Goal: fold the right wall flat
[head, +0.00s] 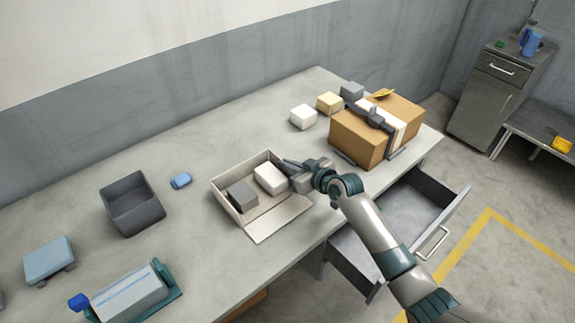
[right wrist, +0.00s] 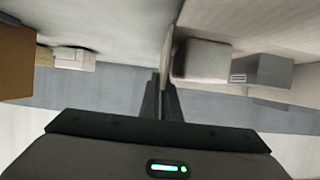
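An open beige box (head: 226,207) stands on the workbench. Its front wall (head: 279,223) lies folded out flat on the bench. The back and left walls stand. A dark grey block (head: 242,195) and a white block (head: 270,178) are inside. My right gripper (head: 288,164) is at the box's right side, its fingers pointing to the left. In the right wrist view, the right wall (right wrist: 168,48) shows edge-on, upright, between the two close fingers (right wrist: 163,90). In the head view the gripper and forearm partly hide this wall. My left gripper is not in view.
An open drawer (head: 400,215) juts out below. Bench between box and carton is mostly clear.

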